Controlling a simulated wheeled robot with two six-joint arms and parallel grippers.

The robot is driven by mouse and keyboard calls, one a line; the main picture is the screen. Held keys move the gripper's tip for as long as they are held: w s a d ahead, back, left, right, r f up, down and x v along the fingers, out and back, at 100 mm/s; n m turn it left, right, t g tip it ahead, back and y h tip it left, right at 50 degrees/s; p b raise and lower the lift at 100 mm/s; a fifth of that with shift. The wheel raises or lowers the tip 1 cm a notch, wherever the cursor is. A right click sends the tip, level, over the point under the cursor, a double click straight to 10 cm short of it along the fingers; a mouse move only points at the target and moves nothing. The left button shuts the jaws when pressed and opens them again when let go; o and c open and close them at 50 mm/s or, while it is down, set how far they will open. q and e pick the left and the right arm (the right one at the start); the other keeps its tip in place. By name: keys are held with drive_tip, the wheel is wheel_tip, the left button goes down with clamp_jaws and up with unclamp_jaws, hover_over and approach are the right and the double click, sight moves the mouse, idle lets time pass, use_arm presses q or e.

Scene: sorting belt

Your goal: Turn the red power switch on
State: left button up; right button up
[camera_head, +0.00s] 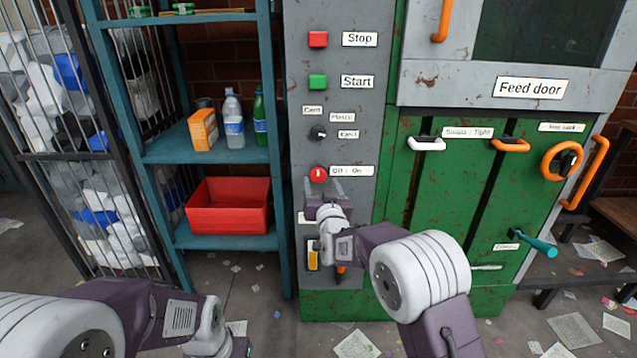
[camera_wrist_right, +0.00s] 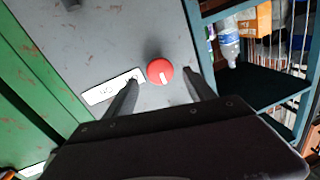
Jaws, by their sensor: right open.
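The red power switch (camera_head: 318,174) is a round knob with a small white mark, on the grey control panel (camera_head: 345,118). Its "Off : On" label (camera_head: 351,171) is just to its right. My right gripper (camera_head: 324,187) is open and empty just below the knob in the head view. In the right wrist view the red knob (camera_wrist_right: 160,72) lies between the lines of the two spread fingers (camera_wrist_right: 161,80). I cannot tell whether the fingers touch it. My left arm is at the bottom left; its fingers are out of the picture.
Above the switch are a black selector knob (camera_head: 318,133), a green Start button (camera_head: 318,82) and a red Stop button (camera_head: 318,39). A blue shelf (camera_head: 205,150) with a red bin (camera_head: 228,218) stands left. The green machine with its feed door (camera_head: 545,60) stands right.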

sight(318, 177)
drive_tip(key=w, duration=0.4)
drive_tip(key=shift+w+a, duration=0.1)
drive_tip(key=shift+a, duration=0.2)
drive_tip(key=c, duration=1.3)
drive_tip(key=shift+b, duration=0.35)
drive_tip(key=shift+c, duration=0.2)
